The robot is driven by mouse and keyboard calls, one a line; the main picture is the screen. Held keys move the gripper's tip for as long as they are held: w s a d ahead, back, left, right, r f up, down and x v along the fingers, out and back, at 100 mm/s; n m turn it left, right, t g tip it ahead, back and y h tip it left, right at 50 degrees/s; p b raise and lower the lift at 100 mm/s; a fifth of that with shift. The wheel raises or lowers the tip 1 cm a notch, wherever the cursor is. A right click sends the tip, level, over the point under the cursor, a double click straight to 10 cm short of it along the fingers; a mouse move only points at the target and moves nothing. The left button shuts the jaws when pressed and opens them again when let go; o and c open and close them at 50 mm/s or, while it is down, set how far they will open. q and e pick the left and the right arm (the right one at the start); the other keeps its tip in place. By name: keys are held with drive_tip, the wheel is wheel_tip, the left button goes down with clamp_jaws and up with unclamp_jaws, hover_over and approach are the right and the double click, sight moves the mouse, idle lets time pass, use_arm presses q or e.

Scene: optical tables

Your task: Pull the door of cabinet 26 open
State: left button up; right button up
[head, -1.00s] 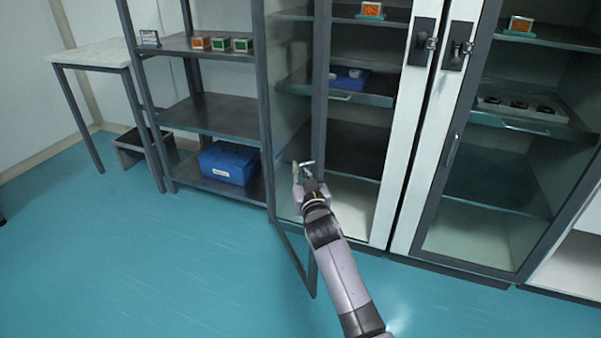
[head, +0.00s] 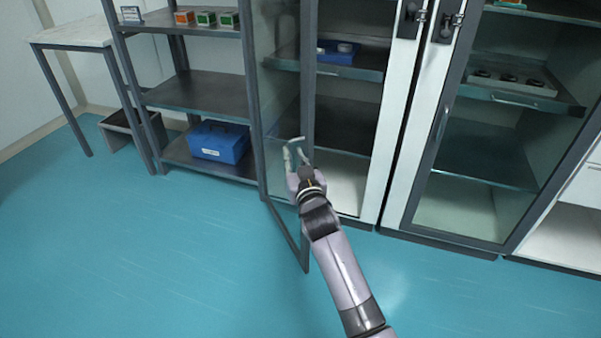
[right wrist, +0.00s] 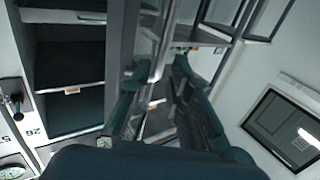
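The glass door (head: 307,85) of the cabinet stands swung well out from the cabinet front, its dark frame reaching toward me. Its pale bar handle (head: 292,140) shows at my right gripper (head: 297,152). In the right wrist view, the metal handle (right wrist: 163,55) runs up between the two fingers of the right gripper (right wrist: 156,85). The fingers stand apart with a gap around the bar; contact cannot be told. My left gripper is in neither view now.
The open cabinet interior shows a blue tray (head: 338,52) on a shelf. A closed glass-door cabinet (head: 435,135) stands to the right. A metal rack with a blue box (head: 218,142) is at left. The teal floor (head: 150,260) in front is clear.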

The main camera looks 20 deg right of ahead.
drive_tip(key=s, duration=0.7)
drive_tip(key=shift+s, duration=0.35)
drive_tip(key=shift+c, duration=0.4)
